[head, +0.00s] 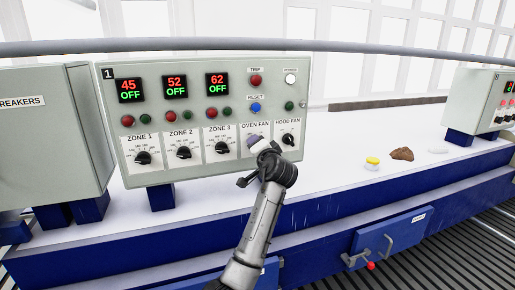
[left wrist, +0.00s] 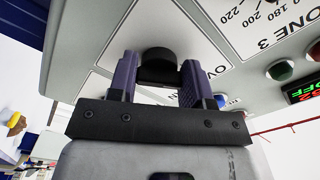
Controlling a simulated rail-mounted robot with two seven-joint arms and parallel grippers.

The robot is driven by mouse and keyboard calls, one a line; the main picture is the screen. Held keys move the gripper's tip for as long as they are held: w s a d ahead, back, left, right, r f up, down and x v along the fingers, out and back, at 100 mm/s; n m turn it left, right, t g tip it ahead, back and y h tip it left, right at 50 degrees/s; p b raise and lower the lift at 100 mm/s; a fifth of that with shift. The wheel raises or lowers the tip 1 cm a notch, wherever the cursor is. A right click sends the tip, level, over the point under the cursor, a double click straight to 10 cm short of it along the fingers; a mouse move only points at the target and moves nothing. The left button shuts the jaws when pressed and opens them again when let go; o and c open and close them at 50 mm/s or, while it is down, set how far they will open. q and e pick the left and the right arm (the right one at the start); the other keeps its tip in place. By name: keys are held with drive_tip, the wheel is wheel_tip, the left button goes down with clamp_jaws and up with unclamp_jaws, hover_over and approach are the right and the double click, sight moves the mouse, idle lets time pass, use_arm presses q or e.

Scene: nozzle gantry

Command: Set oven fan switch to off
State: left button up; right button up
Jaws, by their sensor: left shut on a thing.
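The oven fan switch is a dark knob (left wrist: 158,63) on the panel front, under the OVEN FAN label (head: 256,125). In the head view my gripper hides most of it. My left gripper (head: 255,141) is at the switch. In the left wrist view its two purple-grey fingers stand on either side of the knob, shut on it. The switch's pointer and set position cannot be read. My right gripper is not in view.
The control panel (head: 175,65) also carries the hood fan knob (head: 288,139) close to the right and the zone 3 knob (head: 222,147) to the left. Above are buttons and lit displays reading OFF. A yellow-topped item (head: 372,161) and a brown lump (head: 401,154) lie on the white surface.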

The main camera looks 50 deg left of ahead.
use_arm(q)
drive_tip(key=o, duration=0.9)
drive_tip(key=shift+b+v, duration=1.75)
drive_tip(key=shift+v, duration=5.2)
drive_tip(key=shift+s, duration=0.1)
